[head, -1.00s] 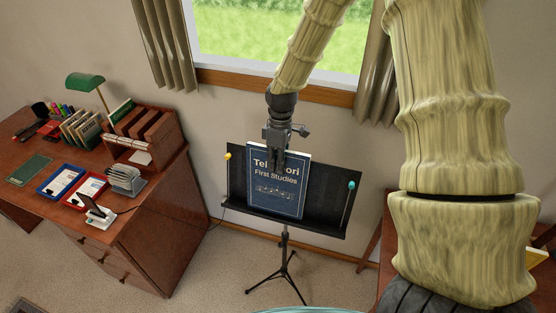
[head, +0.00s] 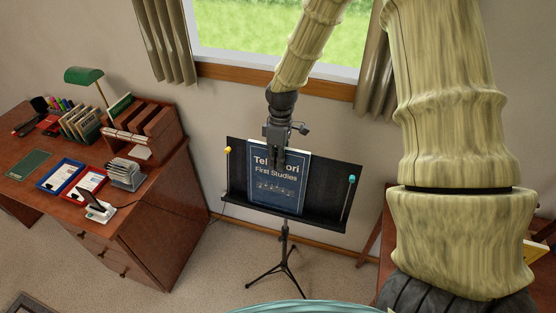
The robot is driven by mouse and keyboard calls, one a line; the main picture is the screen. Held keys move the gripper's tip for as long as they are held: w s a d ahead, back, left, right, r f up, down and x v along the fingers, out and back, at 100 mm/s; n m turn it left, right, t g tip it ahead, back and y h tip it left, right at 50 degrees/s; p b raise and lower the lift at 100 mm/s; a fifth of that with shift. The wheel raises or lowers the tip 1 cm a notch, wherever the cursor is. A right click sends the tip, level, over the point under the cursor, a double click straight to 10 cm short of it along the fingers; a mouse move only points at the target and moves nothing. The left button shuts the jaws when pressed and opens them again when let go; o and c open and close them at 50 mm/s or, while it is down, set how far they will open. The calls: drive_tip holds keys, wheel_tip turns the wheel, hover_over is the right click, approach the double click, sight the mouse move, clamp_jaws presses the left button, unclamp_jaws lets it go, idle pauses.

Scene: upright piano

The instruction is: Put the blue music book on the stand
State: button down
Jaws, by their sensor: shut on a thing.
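The blue music book (head: 275,197), with "First Studies" on its cover, stands upright against the black music stand (head: 325,190). Its lower edge is at the stand's ledge; I cannot tell whether it bears its weight there. My gripper (head: 273,163) is shut on the top edge of the book and hides part of the title. The stand's tripod (head: 284,260) is on the carpet. A yellow-tipped arm (head: 228,150) is at the stand's left and a blue-tipped arm (head: 351,179) at its right.
A wooden desk (head: 150,222) with trays, a green lamp (head: 84,75) and several books stands at left. A window (head: 270,30) with curtains is behind the stand. My arm covers much of the right side.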

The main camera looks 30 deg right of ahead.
drive_tip(key=shift+f, duration=0.25)
drive_tip(key=shift+w+d, duration=0.65)
drive_tip(key=shift+d, duration=0.1)
idle(0.8)
drive_tip(key=c, duration=1.4)
unclamp_jaws()
drive_tip(key=shift+r, duration=0.1)
drive_tip(key=shift+o, duration=0.2)
wheel_tip(320, 180, up, 12)
drive_tip(key=w+d, duration=0.1)
drive_tip(key=shift+d, duration=0.2)
